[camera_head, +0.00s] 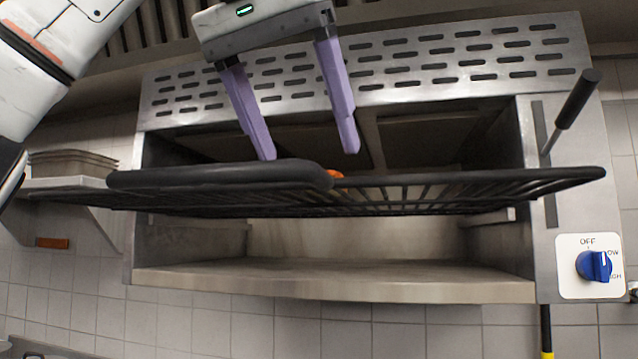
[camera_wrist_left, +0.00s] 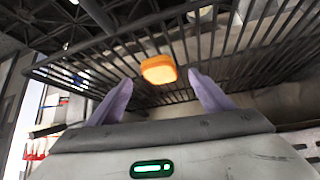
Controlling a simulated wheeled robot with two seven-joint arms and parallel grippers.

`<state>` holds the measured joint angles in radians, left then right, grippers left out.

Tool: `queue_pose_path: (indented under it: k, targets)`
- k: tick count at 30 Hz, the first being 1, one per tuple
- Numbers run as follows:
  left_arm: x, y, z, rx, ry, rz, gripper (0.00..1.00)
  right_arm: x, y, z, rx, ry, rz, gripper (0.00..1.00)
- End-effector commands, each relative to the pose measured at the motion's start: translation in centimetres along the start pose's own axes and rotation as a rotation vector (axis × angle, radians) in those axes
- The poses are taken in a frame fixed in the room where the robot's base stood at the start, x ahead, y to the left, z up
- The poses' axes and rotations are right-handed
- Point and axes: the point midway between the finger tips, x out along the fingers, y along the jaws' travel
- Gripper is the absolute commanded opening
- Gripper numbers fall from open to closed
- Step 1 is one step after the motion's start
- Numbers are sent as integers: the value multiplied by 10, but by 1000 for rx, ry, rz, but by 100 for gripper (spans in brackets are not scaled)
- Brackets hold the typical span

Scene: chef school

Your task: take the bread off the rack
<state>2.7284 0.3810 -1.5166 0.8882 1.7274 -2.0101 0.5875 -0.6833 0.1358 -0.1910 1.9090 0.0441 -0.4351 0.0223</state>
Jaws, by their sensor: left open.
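The black wire rack (camera_head: 470,190) juts out from the metal grill, seen almost edge-on, with a thick dark front bar (camera_head: 220,178). The orange bread (camera_head: 335,173) shows only as a sliver behind the end of that bar; the rest is hidden. In the left wrist view the bread (camera_wrist_left: 158,69) is a rounded orange block against the rack bars (camera_wrist_left: 90,75). My left gripper (camera_head: 310,154) is open and empty, its purple fingers reaching down just above the rack. In the wrist view the bread appears between its fingertips (camera_wrist_left: 160,79). Contact is not visible. My right gripper is out of view.
The steel grill housing (camera_head: 460,60) with slotted top surrounds the rack. A black-handled lever (camera_head: 577,98) and a blue knob (camera_head: 595,265) are on its right. A stack of trays (camera_head: 70,165) sits on a shelf at left. The space below the rack is open.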

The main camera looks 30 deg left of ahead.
Motion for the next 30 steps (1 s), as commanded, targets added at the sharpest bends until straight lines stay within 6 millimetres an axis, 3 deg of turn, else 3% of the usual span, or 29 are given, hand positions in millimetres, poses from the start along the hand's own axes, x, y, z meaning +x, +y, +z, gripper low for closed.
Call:
queue_pose_path:
  k: [6, 16, 24, 30]
  targets:
    - [34, 0, -2, 1, -5, 1, 74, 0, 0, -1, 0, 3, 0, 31]
    - [40, 0, -2, -1, -1, 0, 74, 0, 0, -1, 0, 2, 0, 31]
    - [40, 0, -2, 0, -1, 0, 28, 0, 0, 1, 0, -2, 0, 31]
    - [39, 0, -2, 0, -1, 0, 28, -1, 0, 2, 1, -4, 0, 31]
